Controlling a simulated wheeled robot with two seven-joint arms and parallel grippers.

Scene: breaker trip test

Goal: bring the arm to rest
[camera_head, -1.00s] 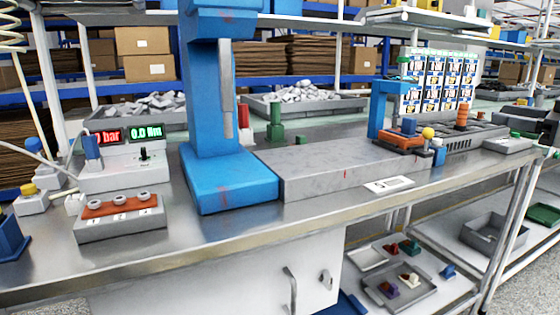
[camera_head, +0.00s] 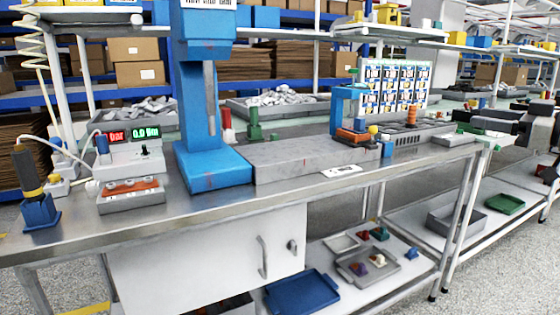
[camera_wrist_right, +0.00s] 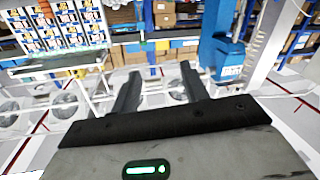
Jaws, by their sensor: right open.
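My right gripper (camera_wrist_right: 160,88) is open in the right wrist view. Its two dark fingers stand apart with nothing between them, over open floor. In the head view, dark and pale parts at the right edge look like my right arm and gripper, cut off by the frame. They are clear of the bench (camera_head: 215,212). My left gripper is not in view. The blue and orange test fixture (camera_head: 352,118) stands on the bench, with no gripper touching it.
A blue press column (camera_head: 205,125) and a grey block (camera_head: 305,158) stand on the bench. At left are a display box (camera_head: 130,157), a button panel (camera_head: 132,195) and a blue tool holder (camera_head: 40,212). A lower shelf holds a blue tray (camera_head: 303,292). Floor before the bench is free.

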